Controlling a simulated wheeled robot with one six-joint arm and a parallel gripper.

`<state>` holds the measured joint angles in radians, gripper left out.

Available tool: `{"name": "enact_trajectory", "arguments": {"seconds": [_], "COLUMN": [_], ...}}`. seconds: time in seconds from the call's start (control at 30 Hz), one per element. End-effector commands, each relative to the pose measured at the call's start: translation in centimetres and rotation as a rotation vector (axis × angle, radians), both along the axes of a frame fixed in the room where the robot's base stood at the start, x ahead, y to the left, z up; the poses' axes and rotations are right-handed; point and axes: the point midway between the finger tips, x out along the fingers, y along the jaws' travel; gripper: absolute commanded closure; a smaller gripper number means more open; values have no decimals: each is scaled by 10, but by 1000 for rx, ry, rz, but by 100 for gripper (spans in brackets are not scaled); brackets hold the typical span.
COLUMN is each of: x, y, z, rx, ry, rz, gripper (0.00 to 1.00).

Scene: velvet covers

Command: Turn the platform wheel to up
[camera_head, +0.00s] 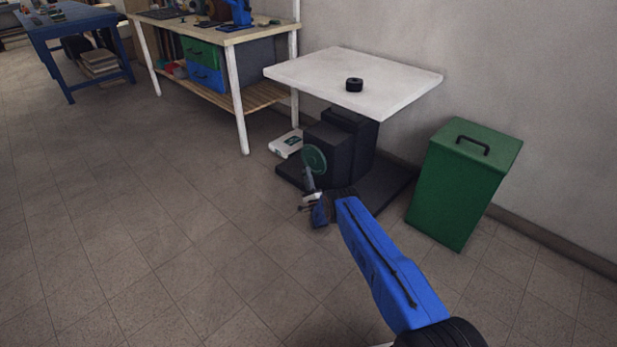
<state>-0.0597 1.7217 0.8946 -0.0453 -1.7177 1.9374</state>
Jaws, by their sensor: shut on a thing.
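The platform (352,75) is a white square top on a dark pedestal (345,148) near the wall. The platform wheel (315,158) is a green disc on the left front of the pedestal. My gripper (309,190) is at the lower edge of the wheel, at the end of my blue arm. It is shut on a part of the wheel, likely its handle, which my gripper mostly hides.
A green bin (464,185) with a black handle stands to the right of the pedestal. A wooden workbench (215,28) stands to the left, with a white box (286,143) on the floor between. A blue table (75,25) is far left. The floor in front is clear.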

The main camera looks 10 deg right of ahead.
Motion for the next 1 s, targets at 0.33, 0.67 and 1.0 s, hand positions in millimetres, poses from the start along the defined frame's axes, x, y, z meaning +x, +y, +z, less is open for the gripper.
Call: {"name": "enact_trajectory", "arguments": {"seconds": [0.33,0.67,1.0], "x": [7,8,7], "y": [3,3,3], "z": [10,11,8], "rx": [46,50,50], "ry": [-77,-85,-80], "rz": [-1,-1,-1], "gripper": [100,100,65]}}
